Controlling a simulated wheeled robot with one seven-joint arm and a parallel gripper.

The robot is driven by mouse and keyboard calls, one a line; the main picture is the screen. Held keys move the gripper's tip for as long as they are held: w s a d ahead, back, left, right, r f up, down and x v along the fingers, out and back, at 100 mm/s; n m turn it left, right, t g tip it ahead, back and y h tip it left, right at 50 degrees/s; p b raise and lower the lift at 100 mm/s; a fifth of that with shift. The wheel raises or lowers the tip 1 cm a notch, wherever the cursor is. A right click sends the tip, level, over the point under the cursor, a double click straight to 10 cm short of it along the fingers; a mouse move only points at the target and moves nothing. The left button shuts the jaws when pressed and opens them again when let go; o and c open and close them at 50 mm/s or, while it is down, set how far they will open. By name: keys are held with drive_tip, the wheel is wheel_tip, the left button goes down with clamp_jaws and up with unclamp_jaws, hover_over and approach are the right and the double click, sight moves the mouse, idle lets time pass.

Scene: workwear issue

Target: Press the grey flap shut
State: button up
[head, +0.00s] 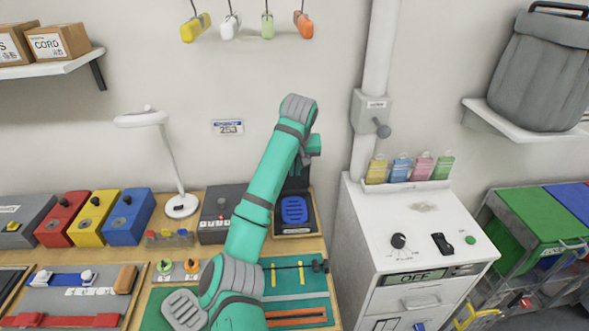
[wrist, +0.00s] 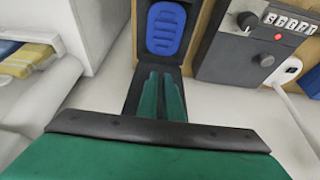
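A grey box with number wheels and a red button (head: 222,212) stands left of the case, also in the wrist view (wrist: 262,42). A white lamp (head: 165,150) stands further left. A white cabinet (head: 415,220) and a wall pipe (head: 375,80) are to the right.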

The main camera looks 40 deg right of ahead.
drive_tip(key=o, duration=0.7)
drive_tip(key=shift+a, duration=0.15)
drive_tip(key=shift+v, duration=5.4)
drive_tip(key=shift+w, duration=0.15)
drive_tip(key=shift+c, duration=0.3)
